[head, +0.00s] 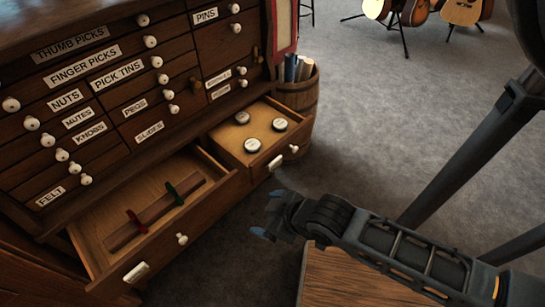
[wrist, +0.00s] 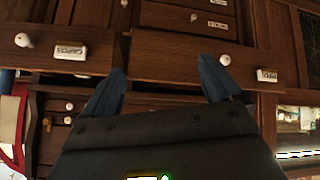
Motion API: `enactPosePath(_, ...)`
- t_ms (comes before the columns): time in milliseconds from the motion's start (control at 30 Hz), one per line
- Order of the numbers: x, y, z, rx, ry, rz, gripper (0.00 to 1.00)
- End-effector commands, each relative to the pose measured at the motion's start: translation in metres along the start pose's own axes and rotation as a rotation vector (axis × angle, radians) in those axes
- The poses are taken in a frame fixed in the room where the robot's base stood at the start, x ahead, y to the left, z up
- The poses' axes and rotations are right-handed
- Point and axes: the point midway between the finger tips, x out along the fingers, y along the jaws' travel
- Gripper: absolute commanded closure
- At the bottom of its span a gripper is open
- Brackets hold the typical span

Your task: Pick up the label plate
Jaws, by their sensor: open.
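Several white label plates are on the cabinet, and I cannot tell which one is meant. One label plate (head: 275,163) is on the front of the small open drawer (head: 240,158). Another label plate (head: 135,273) is on the front of the large open drawer (head: 212,207). In the wrist view, label plates show upside down at the left (wrist: 70,51) and right (wrist: 267,75). My gripper (head: 267,214) is open and empty, with blue fingertips. It is in front of the drawers, apart from both plates. In the wrist view the gripper (wrist: 162,66) points at the cabinet between them.
The small drawer holds three round tins (head: 252,145). The large drawer holds a wooden strip with a red piece (head: 136,221) and a green piece (head: 175,193). A barrel (head: 297,95) stands beside the cabinet. A wooden surface (head: 345,280) is below my arm.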

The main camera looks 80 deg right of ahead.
Motion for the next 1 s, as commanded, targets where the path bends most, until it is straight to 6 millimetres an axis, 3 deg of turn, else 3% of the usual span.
enactPosePath(100,0.031,0.034,-0.009,0.045,-0.144,0.045,0.08)
enactPosePath(300,0.062,0.093,-0.02,0.138,-0.391,0.06,0.08)
enactPosePath(600,0.06,0.172,-0.048,0.292,-0.664,-0.017,0.08)
enactPosePath(800,0.053,0.192,-0.057,0.337,-0.734,-0.061,0.08)
enactPosePath(1000,0.064,0.191,-0.045,0.343,-0.745,-0.068,0.08)
